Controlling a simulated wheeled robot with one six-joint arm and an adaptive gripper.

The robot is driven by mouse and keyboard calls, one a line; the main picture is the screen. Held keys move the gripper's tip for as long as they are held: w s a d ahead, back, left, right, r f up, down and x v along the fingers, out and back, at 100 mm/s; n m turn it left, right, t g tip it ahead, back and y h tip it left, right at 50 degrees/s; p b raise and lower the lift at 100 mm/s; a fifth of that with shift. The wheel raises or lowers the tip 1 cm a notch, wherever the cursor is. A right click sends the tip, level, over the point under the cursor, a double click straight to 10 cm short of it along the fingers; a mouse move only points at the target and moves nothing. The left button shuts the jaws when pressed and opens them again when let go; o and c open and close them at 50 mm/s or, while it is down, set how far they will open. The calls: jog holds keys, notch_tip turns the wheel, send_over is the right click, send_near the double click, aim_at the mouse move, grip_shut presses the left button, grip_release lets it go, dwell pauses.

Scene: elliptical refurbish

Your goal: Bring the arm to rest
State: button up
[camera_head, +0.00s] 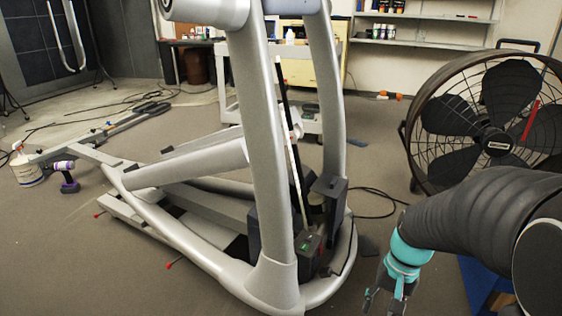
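My arm, dark and ribbed with a teal band near its end, comes in from the right edge. My gripper (384,298) hangs at the bottom right, pointing down above the floor. Its fingers are partly cut off by the lower edge of the picture. They appear spread apart, with no object visible between them. The gripper is apart from the elliptical machine's grey frame (262,150), which stands to its left.
A large black drum fan (495,140) stands behind my arm at the right. A wall shelf (420,42) is at the back. Floor between machine and fan is mostly clear.

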jog(key=s+a+r+n+t+h, duration=0.1)
jog(key=s+a+r+n+t, duration=0.1)
jog(key=r, duration=0.5)
jog(key=s+a+r+n+t+p, duration=0.1)
jog(key=s+a+r+n+t, duration=0.1)
jog(key=s+r, duration=0.4)
notch_tip(320, 180, up, 2)
jog(key=shift+a+r+t+h, duration=0.1)
jog(key=shift+a+t+h, duration=0.3)
jog(key=shift+a+t, duration=0.6)
